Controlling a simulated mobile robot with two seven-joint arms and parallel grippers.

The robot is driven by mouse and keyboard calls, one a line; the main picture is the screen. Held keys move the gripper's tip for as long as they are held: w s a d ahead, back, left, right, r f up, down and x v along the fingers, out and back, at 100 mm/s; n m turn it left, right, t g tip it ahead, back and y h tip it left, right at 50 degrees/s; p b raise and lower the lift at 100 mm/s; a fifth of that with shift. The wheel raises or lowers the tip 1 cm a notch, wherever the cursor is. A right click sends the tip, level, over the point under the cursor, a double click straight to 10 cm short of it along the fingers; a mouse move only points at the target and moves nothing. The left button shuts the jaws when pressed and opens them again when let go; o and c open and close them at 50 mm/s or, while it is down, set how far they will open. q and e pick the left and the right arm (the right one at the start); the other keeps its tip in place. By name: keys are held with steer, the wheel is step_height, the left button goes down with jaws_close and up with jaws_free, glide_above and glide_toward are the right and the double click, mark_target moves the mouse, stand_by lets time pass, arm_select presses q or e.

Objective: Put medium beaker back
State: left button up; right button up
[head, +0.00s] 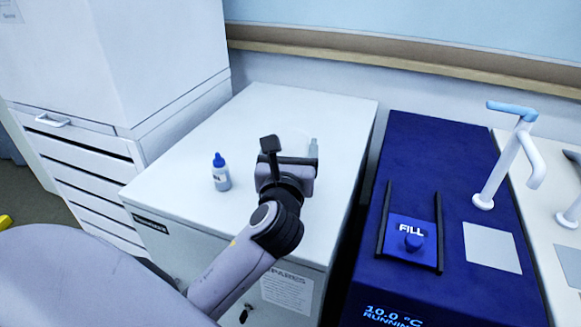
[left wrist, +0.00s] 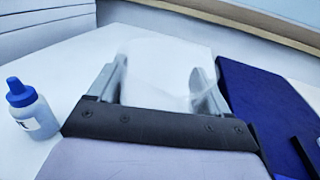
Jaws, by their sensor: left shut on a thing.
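The medium beaker (left wrist: 165,72) is clear and pale, and in the left wrist view it sits between the two fingers of my left gripper (left wrist: 160,85). My left gripper (head: 291,149) is shut on it over the white cabinet top, toward the back right. In the head view the gripper hides most of the beaker and only a faint pale outline shows. I cannot tell whether its base touches the cabinet top. My right gripper is not in view.
A small bottle with a blue cap (head: 221,173) stands on the white cabinet (head: 190,150), left of my gripper; it also shows in the left wrist view (left wrist: 32,112). A tall white drawer unit (head: 85,165) is at left.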

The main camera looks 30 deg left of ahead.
arm_select(q)
step_height(320, 180, down, 4)
steer(key=shift+r+b, duration=0.2)
steer(key=shift+b, duration=0.4)
